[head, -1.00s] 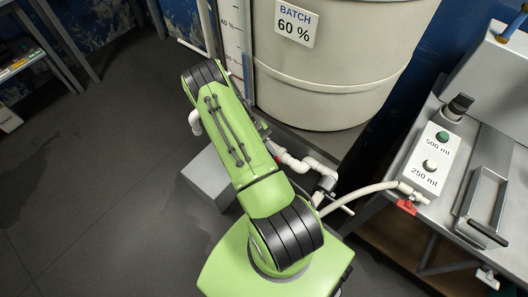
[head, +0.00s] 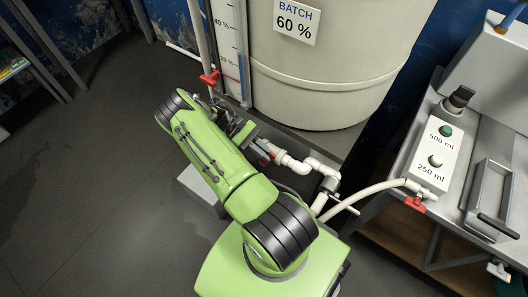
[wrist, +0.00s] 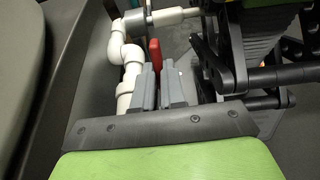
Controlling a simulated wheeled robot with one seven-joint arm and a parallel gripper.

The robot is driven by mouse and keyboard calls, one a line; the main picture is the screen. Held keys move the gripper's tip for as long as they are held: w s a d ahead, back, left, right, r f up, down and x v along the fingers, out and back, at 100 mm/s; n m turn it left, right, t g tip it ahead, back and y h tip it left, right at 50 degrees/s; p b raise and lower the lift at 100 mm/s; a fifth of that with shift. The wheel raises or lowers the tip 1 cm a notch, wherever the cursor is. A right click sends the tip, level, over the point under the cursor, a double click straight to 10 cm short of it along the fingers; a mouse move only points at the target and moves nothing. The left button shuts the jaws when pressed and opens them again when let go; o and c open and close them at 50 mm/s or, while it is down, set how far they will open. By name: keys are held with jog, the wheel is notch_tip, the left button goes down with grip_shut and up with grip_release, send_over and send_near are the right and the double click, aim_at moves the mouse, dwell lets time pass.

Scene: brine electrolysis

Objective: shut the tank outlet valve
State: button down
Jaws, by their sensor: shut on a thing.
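The tank outlet valve sits on the white pipe (head: 292,163) low in front of the tank (head: 330,70). Its red handle (wrist: 154,52) shows in the wrist view just beyond and between the grey fingers. In the head view a bit of red (head: 272,152) shows beside my gripper (head: 256,142), which is partly hidden by my green arm. In the wrist view my gripper (wrist: 159,82) is shut on the red handle, with the white pipe (wrist: 125,70) close on the left. The exact handle angle is hard to tell.
Another red valve handle (head: 209,79) is on the pipe by the level gauge (head: 228,50). A hose (head: 365,195) runs to a red valve (head: 414,205) at the bench. The button box (head: 435,150) stands on the bench at right. The floor at left is clear.

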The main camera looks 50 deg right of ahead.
jog(key=c, duration=1.2)
grip_release()
jog(key=shift+w, duration=0.1)
jog(key=v, duration=0.7)
